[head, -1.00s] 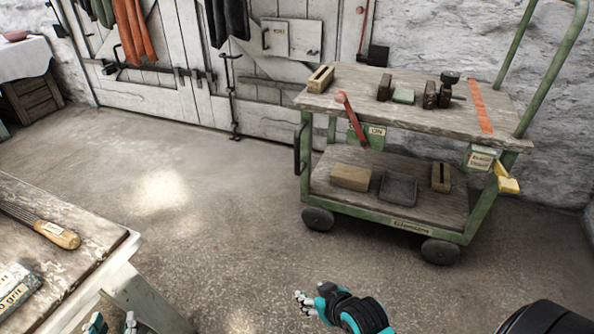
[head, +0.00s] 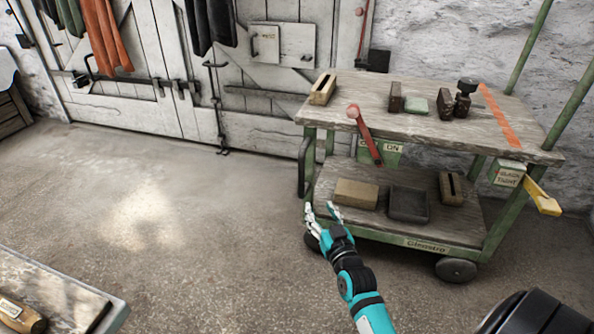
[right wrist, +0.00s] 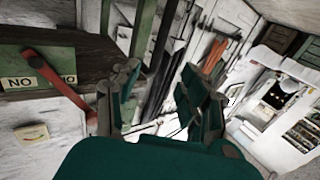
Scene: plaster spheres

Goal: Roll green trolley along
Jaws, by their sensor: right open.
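The green trolley (head: 440,128) stands at the right in the head view, against the rough wall. It has two wooden decks, dark wheels, a tall green push frame at its right end and a dark upright bar handle (head: 303,165) at its left end. A red lever (head: 364,134) hangs at its front; it also shows in the right wrist view (right wrist: 56,76). My right gripper (head: 321,208) is open and empty, in front of the trolley's lower left corner near the bar handle. I cannot tell whether it touches anything. My left gripper is out of view.
Wooden blocks and small tools lie on both decks, such as a tan block (head: 356,193) and a dark tray (head: 408,203). A yellow lever (head: 541,198) sticks out at the right. A workbench corner (head: 62,290) is at lower left. The floor (head: 190,220) left of the trolley is clear.

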